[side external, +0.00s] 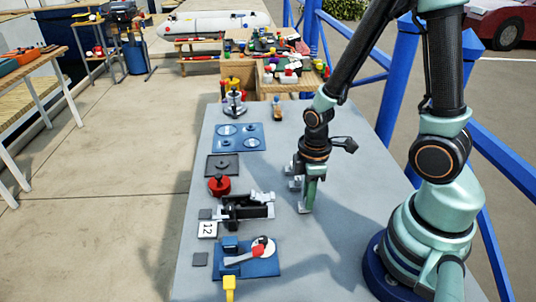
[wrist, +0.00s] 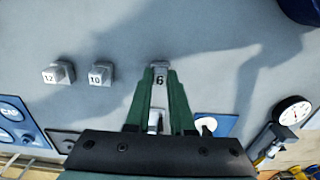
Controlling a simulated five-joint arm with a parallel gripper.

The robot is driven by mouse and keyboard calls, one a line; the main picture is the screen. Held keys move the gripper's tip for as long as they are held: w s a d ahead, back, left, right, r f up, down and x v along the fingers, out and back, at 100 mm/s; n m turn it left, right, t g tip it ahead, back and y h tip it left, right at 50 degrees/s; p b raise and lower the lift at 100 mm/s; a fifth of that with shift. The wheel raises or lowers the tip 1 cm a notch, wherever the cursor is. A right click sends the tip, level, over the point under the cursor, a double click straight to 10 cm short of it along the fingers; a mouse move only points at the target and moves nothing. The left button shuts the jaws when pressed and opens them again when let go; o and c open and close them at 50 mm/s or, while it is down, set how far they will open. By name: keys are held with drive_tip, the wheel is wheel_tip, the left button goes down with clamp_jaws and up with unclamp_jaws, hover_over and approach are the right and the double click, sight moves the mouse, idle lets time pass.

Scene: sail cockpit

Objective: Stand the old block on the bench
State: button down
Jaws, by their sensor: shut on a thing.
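My gripper (side external: 309,200) points down at the grey bench top (side external: 350,222), right of the vise-like fixture. In the wrist view my gripper (wrist: 161,72) has its green fingers closed on a small grey block marked 6 (wrist: 160,79). The block's lower end (side external: 303,209) shows at the fingertips in the side view, at or close to the bench surface; I cannot tell whether it touches. Two similar blocks stand apart from it on the bench, marked 10 (wrist: 101,75) and 12 (wrist: 58,74). None of the visible markings says which block is old.
The black and silver fixture (side external: 246,209) lies left of my gripper. Bare bench lies right of my gripper.

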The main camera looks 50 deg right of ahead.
drive_tip(key=shift+f, duration=0.25)
drive_tip(key=c, duration=0.8)
unclamp_jaws()
drive_tip(key=shift+f, duration=0.15)
drive_tip(key=w+r+m+t, duration=0.1)
drive_tip(key=r+m+t, duration=0.1)
drive_tip(key=r, duration=0.5)
drive_tip(key=w+a+r+m+t, duration=0.1)
drive_tip(key=r+m, duration=0.3)
drive_tip(key=r, duration=0.4)
drive_tip(key=w+r+m+t, duration=0.1)
drive_tip(key=r+m+t, duration=0.1)
drive_tip(key=r, duration=0.6)
drive_tip(key=shift+a+r+m+t, duration=0.2)
drive_tip(key=shift+m+t, duration=0.1)
drive_tip(key=shift+m, duration=0.2)
